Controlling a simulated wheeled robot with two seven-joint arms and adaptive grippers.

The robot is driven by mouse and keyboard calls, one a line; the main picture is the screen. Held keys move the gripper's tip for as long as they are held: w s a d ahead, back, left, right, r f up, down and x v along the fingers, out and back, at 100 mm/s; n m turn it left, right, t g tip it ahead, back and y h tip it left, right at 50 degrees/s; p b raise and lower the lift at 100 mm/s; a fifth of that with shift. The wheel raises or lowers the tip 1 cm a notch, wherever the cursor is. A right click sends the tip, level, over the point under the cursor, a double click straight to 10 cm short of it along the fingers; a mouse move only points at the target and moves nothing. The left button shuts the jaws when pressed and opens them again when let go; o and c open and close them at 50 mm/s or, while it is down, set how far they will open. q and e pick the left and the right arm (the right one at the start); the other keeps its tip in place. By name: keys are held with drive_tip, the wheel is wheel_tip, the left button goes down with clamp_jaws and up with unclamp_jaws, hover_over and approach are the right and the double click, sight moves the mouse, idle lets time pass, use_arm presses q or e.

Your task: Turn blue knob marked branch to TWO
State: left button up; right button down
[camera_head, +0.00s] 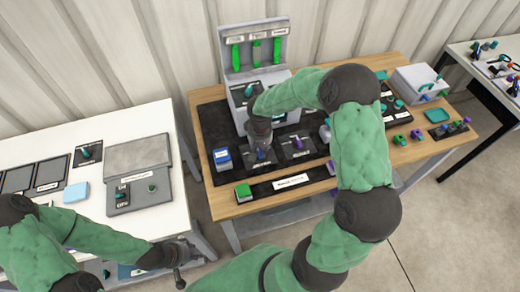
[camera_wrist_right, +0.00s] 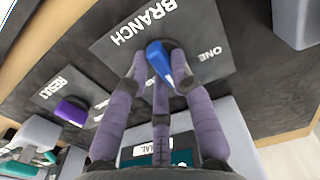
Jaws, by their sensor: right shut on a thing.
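The blue knob (camera_wrist_right: 158,60) sits on a dark plate marked BRANCH (camera_wrist_right: 142,22) in the right wrist view. The word ONE (camera_wrist_right: 209,53) is to its right; another label beside the knob is mostly hidden by the fingers. My right gripper (camera_wrist_right: 160,68) is shut on the blue knob, with fingers on both sides. I cannot tell which label the knob points to. In the head view the knob (camera_head: 260,155) is small below my right gripper (camera_head: 260,146). My left gripper (camera_head: 187,272) is low at left, away from the knob; its opening is unclear.
A purple knob (camera_wrist_right: 72,111) on a plate marked RESULT is close by. A grey cabinet (camera_head: 262,78) with green-filled columns stands behind the plates. The white table (camera_head: 85,215) carries a grey box.

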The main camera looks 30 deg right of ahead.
sight(260, 152)
drive_tip(key=c, duration=1.1)
unclamp_jaws()
drive_tip(key=shift+o, duration=0.2)
wheel_tip(260, 152, up, 12)
